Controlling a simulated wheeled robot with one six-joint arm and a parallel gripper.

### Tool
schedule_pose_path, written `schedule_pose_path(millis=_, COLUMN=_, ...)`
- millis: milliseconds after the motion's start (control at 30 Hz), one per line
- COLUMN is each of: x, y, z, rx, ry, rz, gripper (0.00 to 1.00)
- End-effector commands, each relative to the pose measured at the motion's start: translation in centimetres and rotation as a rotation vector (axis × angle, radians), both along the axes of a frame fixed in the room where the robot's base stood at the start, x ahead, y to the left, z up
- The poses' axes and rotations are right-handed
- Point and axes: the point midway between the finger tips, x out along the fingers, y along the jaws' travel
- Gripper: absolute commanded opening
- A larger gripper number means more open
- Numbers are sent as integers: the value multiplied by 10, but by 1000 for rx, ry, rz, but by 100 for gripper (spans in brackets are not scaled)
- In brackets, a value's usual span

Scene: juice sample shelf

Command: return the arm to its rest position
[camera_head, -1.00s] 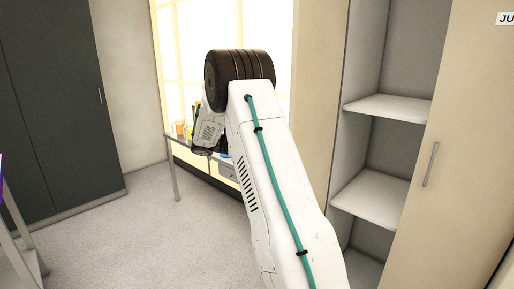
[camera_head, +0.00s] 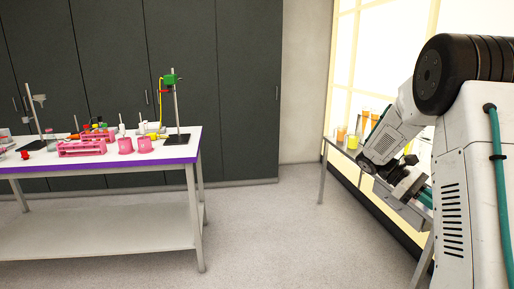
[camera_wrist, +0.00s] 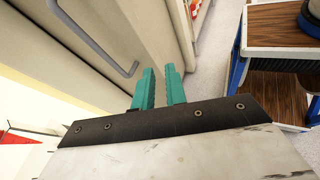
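My arm (camera_head: 470,190) is at the right edge of the head view, white with black joints and a teal cable. It is folded, with its wrist hanging in front of the window side. My gripper (camera_wrist: 160,88) shows two teal fingers in the wrist view, with a narrow gap between them and nothing held. In the head view the gripper is partly hidden by my own arm, and a bit of teal shows beside the wrist.
A lab bench (camera_head: 100,165) with a purple edge, pink racks and stands is at left. Dark cabinets (camera_head: 240,90) line the back. A side table (camera_head: 322,180) with coloured cups is by the window. The floor (camera_head: 290,230) between is clear. A door handle (camera_wrist: 100,45) shows in the wrist view.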

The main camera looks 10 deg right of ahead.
Motion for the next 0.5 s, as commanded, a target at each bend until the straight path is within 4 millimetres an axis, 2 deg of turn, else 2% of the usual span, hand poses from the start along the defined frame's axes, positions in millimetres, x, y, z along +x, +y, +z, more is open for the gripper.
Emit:
schedule_pose_path(millis=167, x=-25, y=59, z=7, rx=28, ry=-239, rz=-65, gripper=13)
schedule_pose_path(millis=500, x=-81, y=192, z=25, rx=118, ry=-726, rz=-235, gripper=13)
